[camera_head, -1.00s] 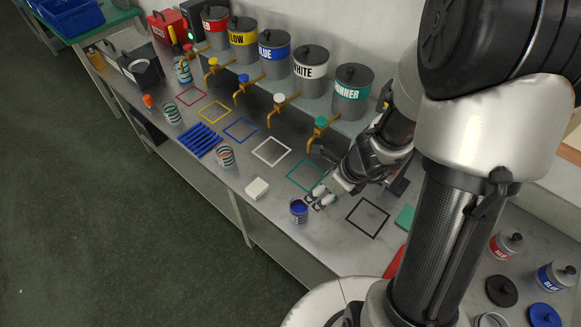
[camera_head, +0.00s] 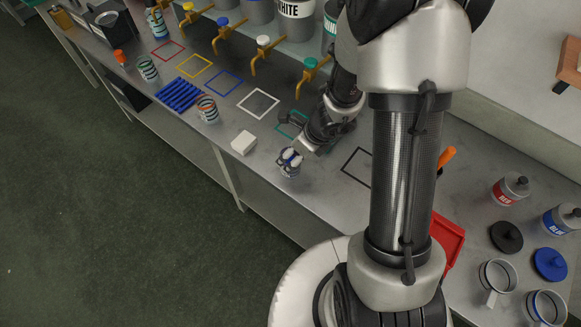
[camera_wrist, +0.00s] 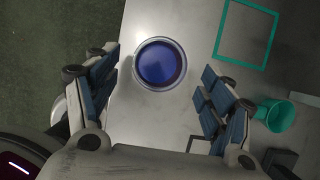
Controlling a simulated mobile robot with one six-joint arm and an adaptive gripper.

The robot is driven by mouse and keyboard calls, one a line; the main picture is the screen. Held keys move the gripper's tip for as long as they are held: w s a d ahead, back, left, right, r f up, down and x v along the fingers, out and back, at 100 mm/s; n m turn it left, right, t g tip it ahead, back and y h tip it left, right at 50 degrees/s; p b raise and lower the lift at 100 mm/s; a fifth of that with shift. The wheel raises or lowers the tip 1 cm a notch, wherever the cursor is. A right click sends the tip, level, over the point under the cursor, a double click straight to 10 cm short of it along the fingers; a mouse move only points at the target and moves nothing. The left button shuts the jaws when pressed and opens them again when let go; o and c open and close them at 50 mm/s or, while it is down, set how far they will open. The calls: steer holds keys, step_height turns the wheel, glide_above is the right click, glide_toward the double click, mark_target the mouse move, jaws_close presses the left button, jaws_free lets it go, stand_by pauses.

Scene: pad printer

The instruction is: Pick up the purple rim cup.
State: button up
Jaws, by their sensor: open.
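The cup with a purple-blue rim and blue inside (camera_wrist: 160,64) stands upright on the grey bench and shows from above in the wrist view. In the head view the cup (camera_head: 288,171) is near the bench's front edge and partly hidden by my gripper. My gripper (camera_head: 291,157) is open and points down over the cup. In the wrist view its two blue-padded fingers lie left and right of the cup, with gaps on both sides. No contact shows there.
A white block (camera_head: 244,143) sits left of the cup. An orange-rim cup (camera_head: 207,109), a blue rack (camera_head: 181,94) and a green-striped cup (camera_head: 148,69) stand farther left. A teal cup-like object (camera_wrist: 274,115) is beyond the right finger. Taps hang along the back.

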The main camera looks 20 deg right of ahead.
steer(key=b+x, duration=0.1)
steer(key=x, duration=0.2)
steer(key=shift+c, duration=0.3)
steer(key=c, duration=1.5)
